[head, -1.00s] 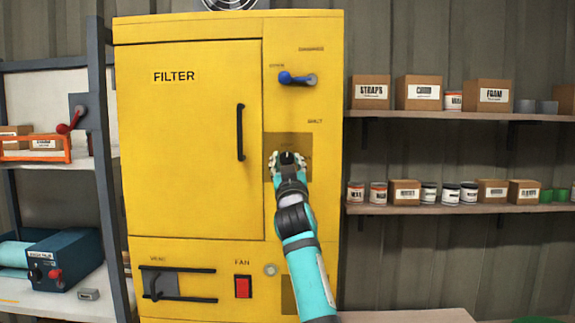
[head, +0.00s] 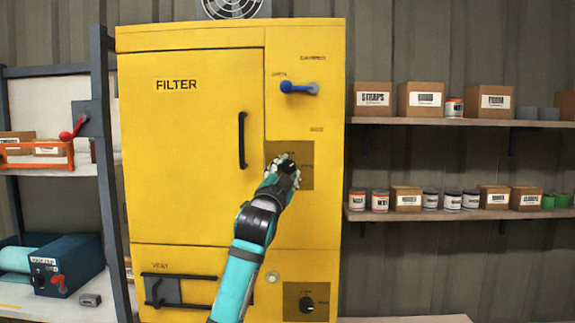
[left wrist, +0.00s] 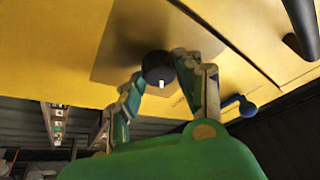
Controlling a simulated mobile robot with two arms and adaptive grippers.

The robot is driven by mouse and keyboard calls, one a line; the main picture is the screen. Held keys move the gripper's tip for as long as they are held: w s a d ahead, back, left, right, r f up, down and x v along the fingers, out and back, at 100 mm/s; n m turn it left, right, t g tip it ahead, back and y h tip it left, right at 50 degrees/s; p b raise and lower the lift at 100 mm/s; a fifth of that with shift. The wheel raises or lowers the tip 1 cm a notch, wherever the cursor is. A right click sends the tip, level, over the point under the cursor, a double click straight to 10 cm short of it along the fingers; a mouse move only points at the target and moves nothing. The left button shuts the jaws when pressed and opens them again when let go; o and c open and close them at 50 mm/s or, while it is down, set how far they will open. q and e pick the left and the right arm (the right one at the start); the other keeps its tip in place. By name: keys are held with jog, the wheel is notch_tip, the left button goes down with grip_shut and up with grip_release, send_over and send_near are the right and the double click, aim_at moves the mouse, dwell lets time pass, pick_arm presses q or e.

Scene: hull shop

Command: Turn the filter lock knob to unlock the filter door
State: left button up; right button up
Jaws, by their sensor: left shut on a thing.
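The yellow filter cabinet has a closed door (head: 190,120) marked FILTER, with a black vertical handle (head: 242,140). Right of the door, a black knob (head: 288,166) sits on a brownish square plate (head: 304,178). My left gripper (head: 281,174) is shut on this knob, its forearm coming up from below. In the left wrist view the round black knob (left wrist: 158,66) with a white mark sits between the two fingers. Small labels around the knob are too blurred to read, and its pointing direction is unclear in the head view. My right gripper is not in view.
Above the plate is a blue lever (head: 298,88). Lower right is another black knob (head: 306,305); lower left is a vent slide (head: 165,290). Shelves with boxes and cans (head: 440,122) stand right; a rack with a blue device (head: 62,265) stands left.

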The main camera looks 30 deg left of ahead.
pick_arm(q)
jog(key=m+h+p, duration=0.1)
jog(key=m, duration=0.1)
jog(key=m+p, duration=0.1)
jog(key=p, duration=0.1)
jog(key=m+h+p, duration=0.1)
jog(key=m, duration=0.1)
jog(key=shift+a+r+m+g+h+p, duration=0.2)
jog(key=shift+r+m+g+h+p, duration=0.1)
jog(key=shift+g+p, duration=0.1)
jog(key=m+p, duration=0.1)
jog(key=m, duration=0.1)
jog(key=shift+m+g+h+p, duration=0.3)
jog(key=shift+m+h, duration=0.1)
jog(key=shift+f+m, duration=0.1)
jog(key=shift+m, duration=0.3)
jog(key=o, duration=1.1)
jog(key=shift+o, duration=0.2)
jog(key=shift+s, duration=0.15)
jog(key=v, duration=1.1)
jog(key=shift+s, duration=0.35)
